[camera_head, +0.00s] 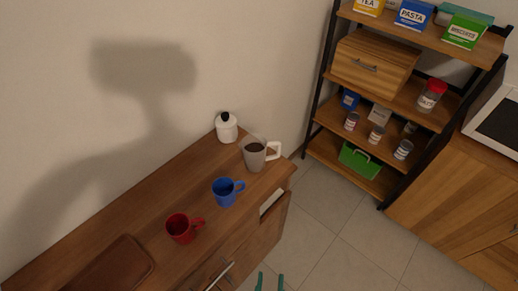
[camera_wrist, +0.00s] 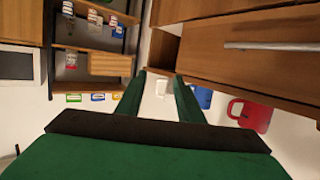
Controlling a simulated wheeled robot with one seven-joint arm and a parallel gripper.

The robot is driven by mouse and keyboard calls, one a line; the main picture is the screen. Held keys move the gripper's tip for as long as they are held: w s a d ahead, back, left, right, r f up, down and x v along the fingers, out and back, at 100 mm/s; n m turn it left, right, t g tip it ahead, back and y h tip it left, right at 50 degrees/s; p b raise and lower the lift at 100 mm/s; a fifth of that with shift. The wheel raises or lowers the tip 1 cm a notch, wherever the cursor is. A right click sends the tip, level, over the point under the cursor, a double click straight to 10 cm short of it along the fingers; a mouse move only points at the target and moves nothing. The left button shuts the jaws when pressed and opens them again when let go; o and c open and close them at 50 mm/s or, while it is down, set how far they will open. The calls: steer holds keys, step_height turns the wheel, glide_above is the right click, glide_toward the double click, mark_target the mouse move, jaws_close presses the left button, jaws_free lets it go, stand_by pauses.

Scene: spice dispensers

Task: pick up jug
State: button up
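A grey jug-like vessel (camera_head: 255,155) with a dark inside and a white handle on its right stands upright near the right end of the wooden cabinet top. A pale shape between and beside my fingers in the wrist view may be it, but I cannot tell. My gripper (camera_head: 271,282) shows only its two green fingertips at the bottom edge of the head view, in front of the cabinet and apart from the vessel. The fingers also show in the wrist view (camera_wrist: 159,76), spread apart with nothing held.
On the cabinet top (camera_head: 150,225) stand a white pot with a black knob (camera_head: 227,129), a blue mug (camera_head: 224,193), a red mug (camera_head: 181,229) and a brown board (camera_head: 118,266). A drawer handle (camera_head: 220,275) sticks out in front. A shelf (camera_head: 395,95) stands right; tiled floor between is clear.

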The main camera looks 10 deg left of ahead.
steer(key=w, duration=0.9)
steer(key=n+g+y, duration=0.1)
steer(key=g, duration=0.1)
glide_toward(279, 152)
steer(key=x, duration=1)
steer(key=shift+w+f, duration=0.1)
steer(key=shift+w, duration=0.25)
jaws_close()
steer(key=shift+t, duration=0.3)
